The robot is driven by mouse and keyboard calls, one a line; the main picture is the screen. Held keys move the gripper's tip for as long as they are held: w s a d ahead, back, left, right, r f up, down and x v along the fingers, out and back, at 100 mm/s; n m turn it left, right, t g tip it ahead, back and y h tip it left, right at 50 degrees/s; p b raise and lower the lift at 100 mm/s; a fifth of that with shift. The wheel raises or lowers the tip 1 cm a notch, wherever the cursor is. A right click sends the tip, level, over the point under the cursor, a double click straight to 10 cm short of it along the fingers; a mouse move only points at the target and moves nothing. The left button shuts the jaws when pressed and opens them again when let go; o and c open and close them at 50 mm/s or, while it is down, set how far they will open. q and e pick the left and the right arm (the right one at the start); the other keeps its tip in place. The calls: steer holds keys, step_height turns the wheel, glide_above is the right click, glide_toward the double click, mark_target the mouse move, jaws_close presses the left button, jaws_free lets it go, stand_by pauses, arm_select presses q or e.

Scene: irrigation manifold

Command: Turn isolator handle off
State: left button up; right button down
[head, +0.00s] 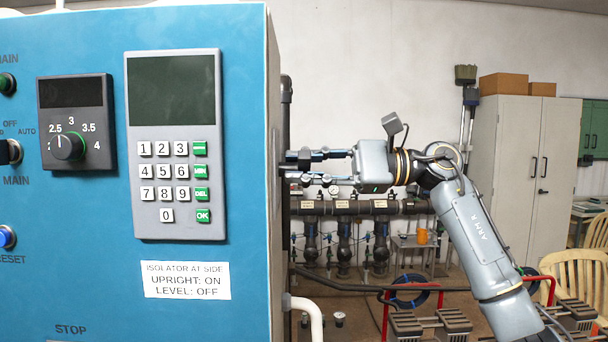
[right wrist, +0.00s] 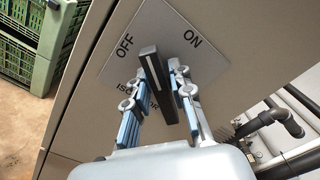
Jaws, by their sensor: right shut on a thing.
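The isolator handle (right wrist: 153,68) is a black bar on a grey plate (right wrist: 160,22) marked OFF and ON, in the right wrist view. Its upper end lies between the two words, which stand on either side of it. My right gripper (right wrist: 155,88) is shut on the handle, with a finger on each side; the lower label is partly hidden. My left gripper is not in view.
A label (head: 186,280) on the cabinet reads upright on, level off. A keypad (head: 174,145) and a dial (head: 68,146) are on its front. Dark pipework (head: 345,208) runs along the wall behind. Green crates (right wrist: 35,40) stand left in the wrist view.

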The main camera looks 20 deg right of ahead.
steer(key=n, duration=0.2)
steer(key=n+b, duration=0.1)
steer(key=shift+f+n, duration=0.2)
steer(key=shift+n, duration=0.2)
steer(key=shift+s+f+n+b, duration=0.1)
steer(key=shift+n+b, duration=0.25)
steer(key=shift+n, duration=1.25)
steer(key=c, duration=1.3)
jaws_free()
steer(key=shift+d, duration=0.25)
steer(key=v, duration=1.1)
steer(key=shift+s+d, duration=0.15)
steer(key=shift+d, duration=0.05)
